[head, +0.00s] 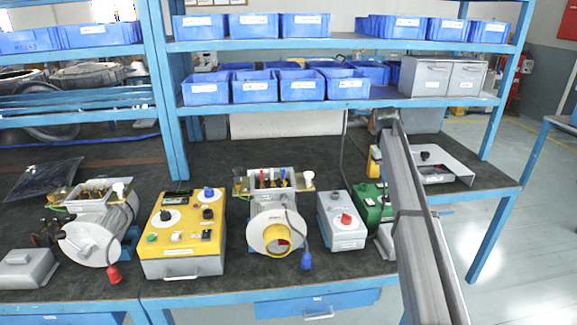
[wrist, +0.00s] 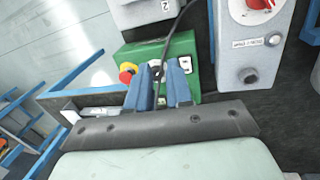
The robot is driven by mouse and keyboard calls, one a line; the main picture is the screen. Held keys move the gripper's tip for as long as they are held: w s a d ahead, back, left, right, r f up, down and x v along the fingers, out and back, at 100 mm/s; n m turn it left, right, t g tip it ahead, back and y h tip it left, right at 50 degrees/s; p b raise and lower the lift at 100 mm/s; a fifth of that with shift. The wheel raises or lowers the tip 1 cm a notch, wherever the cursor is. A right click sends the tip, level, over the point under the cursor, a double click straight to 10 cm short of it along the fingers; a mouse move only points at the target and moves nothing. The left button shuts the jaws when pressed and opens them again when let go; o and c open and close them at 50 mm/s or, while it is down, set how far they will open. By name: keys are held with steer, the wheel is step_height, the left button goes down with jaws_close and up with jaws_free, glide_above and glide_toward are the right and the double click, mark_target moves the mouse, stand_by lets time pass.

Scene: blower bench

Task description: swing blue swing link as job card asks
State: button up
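A motor (head: 275,225) with a cream and yellow end stands at the middle of the bench. Its open terminal box (head: 288,189) on top holds small red and blue pieces. A slim blue piece (head: 270,178) there may be the blue swing link; its position is too small to tell. The link does not show in the wrist view. My gripper (wrist: 162,82) has two blue fingers apart with a gap between them, over a green box (wrist: 192,48), away from the motor. The fingers are not clear in the head view. I cannot make out a job card.
A yellow control box (head: 183,260) stands left of the motor, a grey box with a red knob (head: 342,235) right of it. Another motor (head: 93,235) is at the left. Blue bins (head: 303,90) fill the shelves above. Dark cables run nearby.

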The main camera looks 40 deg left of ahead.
steer(key=s+a+r+n+y, duration=0.1)
steer(key=s+a+r, duration=0.3)
steer(key=a, duration=0.4)
steer(key=s+a+r+n, duration=0.1)
steer(key=s+a+r, duration=0.3)
steer(key=a, duration=0.5)
step_height(320, 180, up, 8)
steer(key=n+g, duration=0.1)
steer(key=n, duration=0.1)
glide_above(283, 173)
steer(key=w+a, duration=0.1)
steer(key=shift+y, duration=0.4)
step_height(283, 173, down, 14)
steer(key=shift+r, duration=0.1)
steer(key=shift+c, duration=0.2)
jaws_close()
